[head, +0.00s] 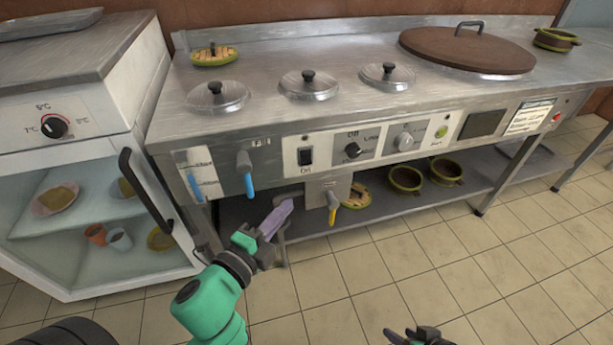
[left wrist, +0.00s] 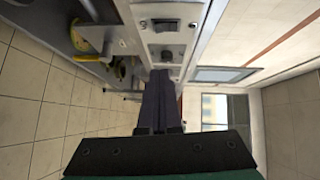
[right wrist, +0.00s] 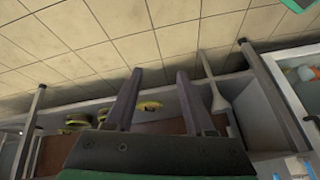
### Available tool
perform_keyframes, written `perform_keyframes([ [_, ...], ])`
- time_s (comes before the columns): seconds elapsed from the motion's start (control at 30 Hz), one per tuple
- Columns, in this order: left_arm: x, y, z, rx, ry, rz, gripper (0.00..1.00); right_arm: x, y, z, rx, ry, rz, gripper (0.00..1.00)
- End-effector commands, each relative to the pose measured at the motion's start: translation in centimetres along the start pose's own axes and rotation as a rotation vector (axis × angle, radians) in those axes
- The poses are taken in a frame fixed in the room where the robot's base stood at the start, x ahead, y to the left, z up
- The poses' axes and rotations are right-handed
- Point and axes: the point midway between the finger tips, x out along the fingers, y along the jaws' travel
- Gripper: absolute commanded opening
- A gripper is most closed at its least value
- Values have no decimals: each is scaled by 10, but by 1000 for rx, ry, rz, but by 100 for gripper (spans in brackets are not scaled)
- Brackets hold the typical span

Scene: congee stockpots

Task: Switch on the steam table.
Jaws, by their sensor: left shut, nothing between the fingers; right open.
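The steel steam table (head: 390,115) runs across the head view with lidded wells on top. Its front panel carries a black rocker switch (head: 305,156) marked "On" below, a black knob (head: 352,150) and a grey knob (head: 404,141). I cannot tell which way the rocker is pressed. My left gripper (head: 286,206) is shut and empty, below and a little left of the rocker, apart from it. In the left wrist view its closed fingers (left wrist: 162,78) point toward the panel, with the rocker (left wrist: 166,25) and knob (left wrist: 167,56) beyond. My right gripper (head: 412,335) is open and empty, low over the floor.
Blue-handled (head: 246,173) and yellow-handled (head: 332,207) taps stick out from the front; the yellow one is close right of my left gripper. A glass-fronted cabinet (head: 88,225) stands left. Green-rimmed pots (head: 405,180) sit on the lower shelf. The tiled floor is clear.

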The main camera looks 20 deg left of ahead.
Motion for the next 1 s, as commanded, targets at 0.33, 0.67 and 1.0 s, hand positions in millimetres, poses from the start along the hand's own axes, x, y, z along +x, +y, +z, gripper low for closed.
perform_keyframes([
  [0.33,49,-2,0,2,2,-5,0,-9,6,2,3,-42,18,54],
  [0.67,114,1,13,3,-2,-1,0,4,-1,1,-1,10,-4,54],
  [1.0,128,1,29,-2,-1,1,0,11,-7,-3,-3,59,-22,54],
])
